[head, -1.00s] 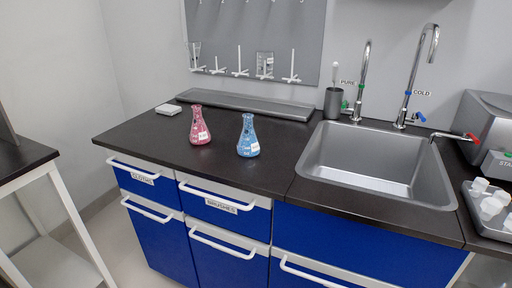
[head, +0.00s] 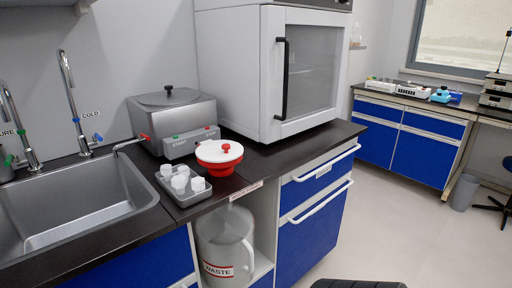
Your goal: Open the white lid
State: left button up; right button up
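A round white lid (head: 208,153) with a red knob (head: 226,147) lies on a red container (head: 221,169). The container stands on the dark counter, right of the sink and in front of the grey distiller. The lid looks seated on the container.
A grey tray (head: 187,191) with several white cups sits just left of the container. The grey distiller (head: 180,115) stands behind, with a tap by the sink (head: 75,208). A large grey cabinet (head: 285,75) stands right. A waste jug (head: 222,247) is below.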

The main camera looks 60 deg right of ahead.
aim_at(220, 151)
jog(key=z, duration=1.65)
